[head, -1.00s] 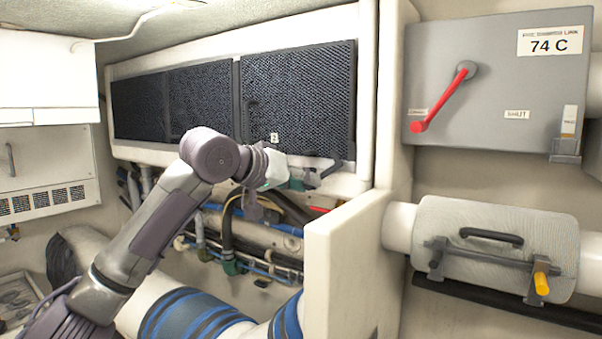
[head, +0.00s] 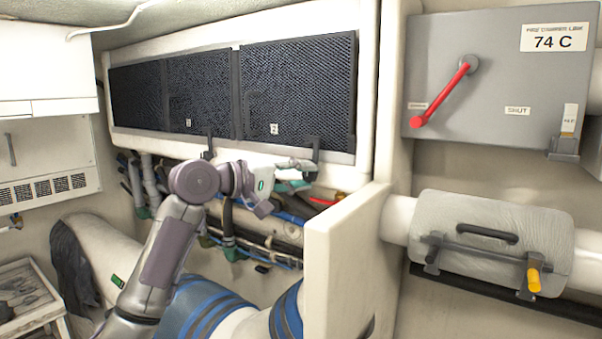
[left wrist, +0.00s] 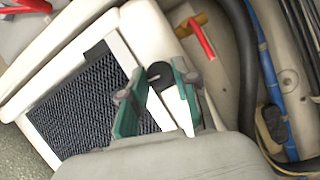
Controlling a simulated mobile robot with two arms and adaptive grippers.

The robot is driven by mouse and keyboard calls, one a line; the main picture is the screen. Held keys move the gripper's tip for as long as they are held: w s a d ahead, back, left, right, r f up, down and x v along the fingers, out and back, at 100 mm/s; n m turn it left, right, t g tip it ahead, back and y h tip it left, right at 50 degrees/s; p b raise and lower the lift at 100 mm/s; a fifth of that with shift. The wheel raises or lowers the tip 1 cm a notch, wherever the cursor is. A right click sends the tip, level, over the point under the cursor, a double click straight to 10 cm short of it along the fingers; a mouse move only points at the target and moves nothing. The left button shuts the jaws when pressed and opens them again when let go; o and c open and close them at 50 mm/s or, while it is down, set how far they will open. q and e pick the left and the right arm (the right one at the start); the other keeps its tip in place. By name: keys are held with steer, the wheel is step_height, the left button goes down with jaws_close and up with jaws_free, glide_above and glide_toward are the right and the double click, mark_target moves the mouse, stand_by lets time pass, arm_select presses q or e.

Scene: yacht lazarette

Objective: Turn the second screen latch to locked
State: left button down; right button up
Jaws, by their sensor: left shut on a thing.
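The right-hand dark mesh screen (head: 292,92) carries a small tag that seems to read 2. Its dark latch (head: 314,150) at the lower edge stands upright, its upper part overlapping the screen's lower frame. My left gripper (head: 304,173) is at the lower end of this latch, shut on it. In the left wrist view, the green fingers (left wrist: 158,95) stand on either side of the dark latch (left wrist: 160,72), beside the mesh screen (left wrist: 82,108). The fingers partly hide the latch. My right gripper is not in view.
Another upright latch (head: 209,145) sits below the middle screen (head: 198,92). Hoses and pipes run below the screens. A white partition (head: 345,262) stands right of my arm. A grey box (head: 487,85) with a red lever (head: 440,96) is on the right wall.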

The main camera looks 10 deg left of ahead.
arm_select(q)
steer(key=shift+n, duration=0.5)
steer(key=shift+t, duration=0.3)
steer(key=c, duration=0.9)
jaws_free()
steer(key=shift+o, duration=0.2)
steer(key=f+v, duration=0.1)
steer(key=v, duration=1.1)
steer(key=shift+w+a+r, duration=0.2)
steer(key=shift+r, duration=0.15)
